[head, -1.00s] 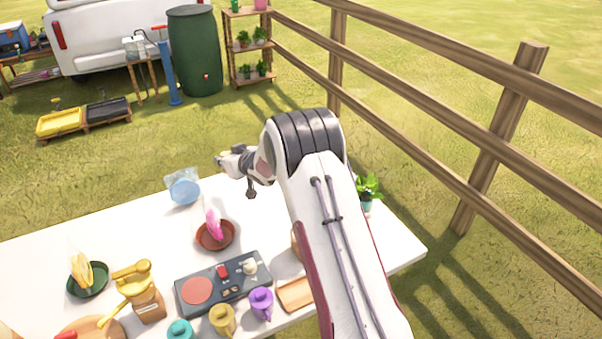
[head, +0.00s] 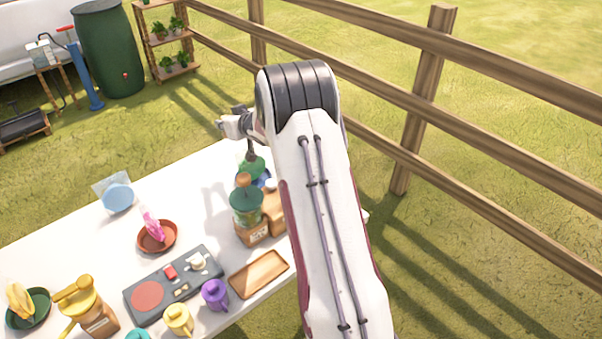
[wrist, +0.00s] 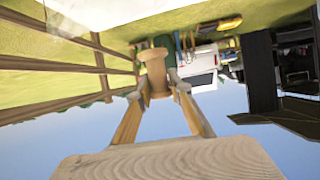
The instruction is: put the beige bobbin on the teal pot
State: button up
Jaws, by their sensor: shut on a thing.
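The beige bobbin (wrist: 154,71) is a spool with a narrow waist and wider ends. In the wrist view it sits between the tips of my gripper (wrist: 163,90), which is shut on it. The bobbin is held in the air, with grass and a fence behind it.
The white table (head: 75,235) holds a green-topped grinder (head: 246,207), a wooden tray (head: 258,273), a dark control panel (head: 173,283), a purple mug (head: 215,294) and a brown dish (head: 157,237). A wooden fence (head: 425,90) runs behind.

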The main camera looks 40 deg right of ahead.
jog(key=s+d+r+m+h, duration=0.2)
jog(key=s+d, duration=0.9)
jog(key=d, duration=0.2)
jog(key=s, duration=0.9)
jog(key=shift+a+f+n, duration=0.3)
jog(key=shift+a+f, duration=0.1)
jog(key=shift+a, duration=0.05)
jog(key=shift+f, duration=0.1)
jog(key=shift+f, duration=3.05)
jog(key=shift+f, duration=1.85)
jog(key=shift+f, duration=0.15)
